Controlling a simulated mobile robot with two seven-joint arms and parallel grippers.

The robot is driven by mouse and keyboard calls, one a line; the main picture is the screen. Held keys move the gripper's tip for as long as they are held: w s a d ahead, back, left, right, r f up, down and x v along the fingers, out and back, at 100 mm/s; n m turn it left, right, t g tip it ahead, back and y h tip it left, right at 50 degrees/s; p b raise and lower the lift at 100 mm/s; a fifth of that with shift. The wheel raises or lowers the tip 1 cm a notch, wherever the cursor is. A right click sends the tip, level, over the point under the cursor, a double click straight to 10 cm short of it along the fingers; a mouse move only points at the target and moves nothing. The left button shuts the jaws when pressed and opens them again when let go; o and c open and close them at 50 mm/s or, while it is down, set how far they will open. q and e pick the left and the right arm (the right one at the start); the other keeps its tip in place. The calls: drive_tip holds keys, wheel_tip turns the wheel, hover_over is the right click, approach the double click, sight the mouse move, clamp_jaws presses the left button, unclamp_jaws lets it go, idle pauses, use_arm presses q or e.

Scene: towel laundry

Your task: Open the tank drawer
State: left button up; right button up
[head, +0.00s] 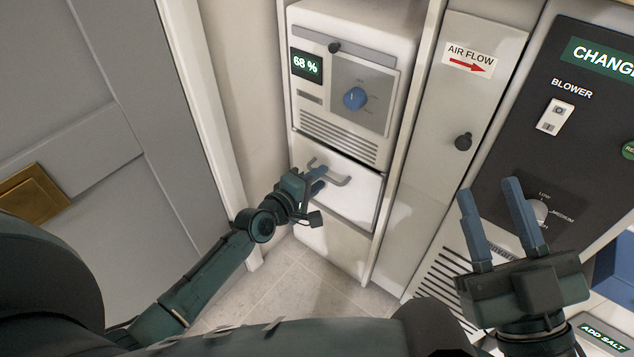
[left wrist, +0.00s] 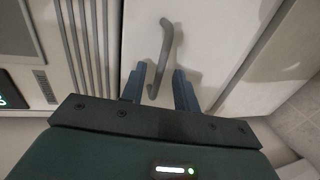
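The tank drawer (head: 358,204) is a plain white front low on the dehumidifier-like unit, below its vent slots. It looks closed. Its grey bar handle (head: 346,182) sticks out from the front. My left gripper (head: 320,179) is at the left end of this handle, with its blue fingers pointing at the drawer. In the left wrist view the handle (left wrist: 166,45) runs down between the two open fingers of my left gripper (left wrist: 159,72), with a gap on each side. My right gripper (head: 489,188) is open and empty, well right of the drawer.
The unit (head: 345,62) above the drawer has a 68 % display (head: 306,66) and a blue knob (head: 355,98). An air flow panel with a black knob (head: 463,141) stands to the right, then a dark blower panel (head: 590,120). A grey door (head: 90,130) is at left. Tiled floor (head: 290,285) lies below.

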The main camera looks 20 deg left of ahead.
use_arm(q)
drive_tip(key=shift+c, duration=0.2)
clamp_jaws()
idle(0.5)
